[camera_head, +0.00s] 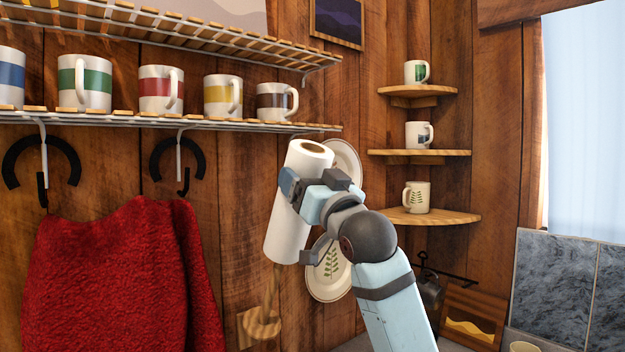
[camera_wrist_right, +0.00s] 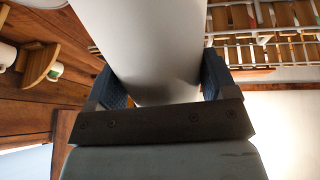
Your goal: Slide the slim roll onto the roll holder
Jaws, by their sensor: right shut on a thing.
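The slim white roll (camera_head: 287,225) is held nearly upright, its top leaning right, with a brown core at its top end. My right gripper (camera_head: 310,187) is shut around the roll's upper part. In the right wrist view the white roll (camera_wrist_right: 145,45) runs between the two fingers. My left gripper is not in view.
Two plates (camera_head: 327,277) hang on the wall just behind the roll and my right arm. A red cloth (camera_head: 120,275) hangs left of the holder. A slatted rack (camera_head: 200,122) with several mugs is above left. Corner shelves (camera_head: 430,215) with mugs stand right.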

